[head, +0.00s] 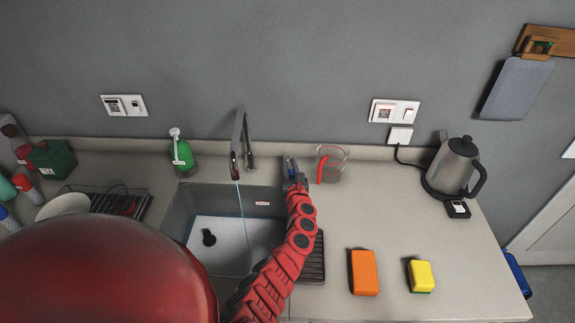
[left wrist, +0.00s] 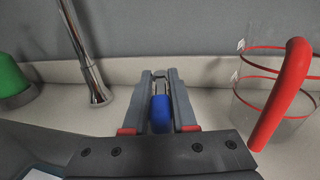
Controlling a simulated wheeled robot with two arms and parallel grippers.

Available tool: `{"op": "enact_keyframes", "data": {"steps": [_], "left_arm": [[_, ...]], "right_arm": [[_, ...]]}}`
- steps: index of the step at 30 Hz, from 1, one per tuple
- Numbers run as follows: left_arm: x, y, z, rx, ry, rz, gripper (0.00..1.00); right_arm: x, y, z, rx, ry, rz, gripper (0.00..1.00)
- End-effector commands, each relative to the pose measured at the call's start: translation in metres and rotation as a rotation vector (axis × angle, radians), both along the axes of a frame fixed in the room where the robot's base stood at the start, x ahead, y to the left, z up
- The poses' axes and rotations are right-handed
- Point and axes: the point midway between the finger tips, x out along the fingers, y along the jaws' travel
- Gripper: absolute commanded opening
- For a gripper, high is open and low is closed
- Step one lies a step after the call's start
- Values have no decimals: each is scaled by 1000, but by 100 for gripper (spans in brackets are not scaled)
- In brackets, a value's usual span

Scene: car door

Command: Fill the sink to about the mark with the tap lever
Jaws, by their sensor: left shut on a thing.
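The sink (head: 180,212) is a grey basin set in the counter. The tap (head: 240,135) stands behind it, and a thin stream of water (head: 242,212) falls from its spout into the basin. A small pale mark with red (head: 262,203) is on the sink's back wall. The water level is hard to make out. My left gripper (head: 293,175) is right of the tap. In the left wrist view, its fingers (left wrist: 160,100) are shut on the blue tap lever (left wrist: 160,114), partly hidden between them. My right gripper is not in view.
A measuring jug with a red handle (head: 321,167) stands close right of the gripper. A green soap bottle (head: 183,156) is left of the tap. A kettle (head: 453,167), orange sponge (head: 364,272) and yellow sponge (head: 421,275) are farther right. A dish rack (head: 105,202) is left.

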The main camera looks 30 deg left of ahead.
Motion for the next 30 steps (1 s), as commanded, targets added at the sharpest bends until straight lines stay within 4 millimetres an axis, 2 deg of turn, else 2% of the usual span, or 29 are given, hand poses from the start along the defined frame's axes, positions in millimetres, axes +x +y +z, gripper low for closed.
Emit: {"op": "enact_keyframes", "data": {"steps": [3, 8, 21, 22, 24, 27, 30], "left_arm": [[6, -5, -1, 0, -7, 94, 0], [7, -5, -1, 3, -5, 180, 0], [7, -7, 2, 3, -2, 214, 0], [7, -7, 2, 3, -2, 214, 28], [7, -7, 2, 3, -2, 214, 41], [7, -7, 2, 3, -1, 214, 55], [7, -7, 1, 3, 1, 214, 55]], "right_arm": [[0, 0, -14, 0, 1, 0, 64], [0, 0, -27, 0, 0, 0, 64], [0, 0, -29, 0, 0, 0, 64], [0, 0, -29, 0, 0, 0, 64], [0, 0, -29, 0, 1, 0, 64], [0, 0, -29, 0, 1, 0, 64], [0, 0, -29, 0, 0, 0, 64]]}}
